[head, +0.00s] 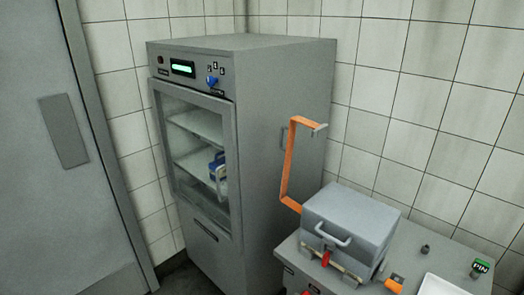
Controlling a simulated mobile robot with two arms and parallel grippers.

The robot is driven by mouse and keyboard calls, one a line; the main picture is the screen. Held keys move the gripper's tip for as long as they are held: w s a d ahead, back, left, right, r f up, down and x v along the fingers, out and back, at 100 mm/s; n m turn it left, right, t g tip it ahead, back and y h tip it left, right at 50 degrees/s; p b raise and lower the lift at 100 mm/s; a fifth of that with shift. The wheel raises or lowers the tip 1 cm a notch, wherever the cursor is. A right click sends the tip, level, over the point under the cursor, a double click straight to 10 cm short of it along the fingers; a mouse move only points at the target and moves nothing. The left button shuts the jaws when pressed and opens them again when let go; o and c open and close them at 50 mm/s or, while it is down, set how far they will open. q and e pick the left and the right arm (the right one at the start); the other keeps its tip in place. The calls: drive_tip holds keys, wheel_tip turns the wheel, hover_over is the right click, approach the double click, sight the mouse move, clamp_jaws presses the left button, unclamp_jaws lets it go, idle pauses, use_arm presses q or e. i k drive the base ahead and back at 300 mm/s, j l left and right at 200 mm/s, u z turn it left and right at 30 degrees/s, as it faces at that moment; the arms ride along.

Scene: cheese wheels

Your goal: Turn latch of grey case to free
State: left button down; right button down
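The grey case (365,213) sits shut on the grey counter at the lower right, with a light handle on its front. A red latch (326,258) shows low on the case's front, in front of a thin brass-coloured bar (345,271). Its exact turn is too small to tell. Neither of my grippers shows in the head view, so nothing of mine is seen touching the case or the latch.
An orange bent strip (288,165) rises behind the case's left side. A small orange item (394,284), a white tray (445,287) and a green-topped item (481,267) lie right.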

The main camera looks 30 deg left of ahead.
sight(328, 254)
drive_tip(key=j+z, duration=0.3)
drive_tip(key=j, duration=0.9)
drive_tip(key=j+z, duration=0.3)
drive_tip(key=j, duration=0.9)
drive_tip(key=i+j+z, duration=0.1)
drive_tip(key=i+j, duration=0.25)
drive_tip(key=j, duration=0.25)
drive_tip(key=i+j+z, duration=0.15)
drive_tip(key=j, duration=0.15)
drive_tip(key=i+j+z, duration=0.1)
drive_tip(key=j, duration=0.2)
drive_tip(key=i+j+z, duration=0.1)
drive_tip(key=z, duration=0.2)
drive_tip(key=i+j+z, duration=0.1)
drive_tip(key=z, duration=0.75)
drive_tip(key=l, duration=1.65)
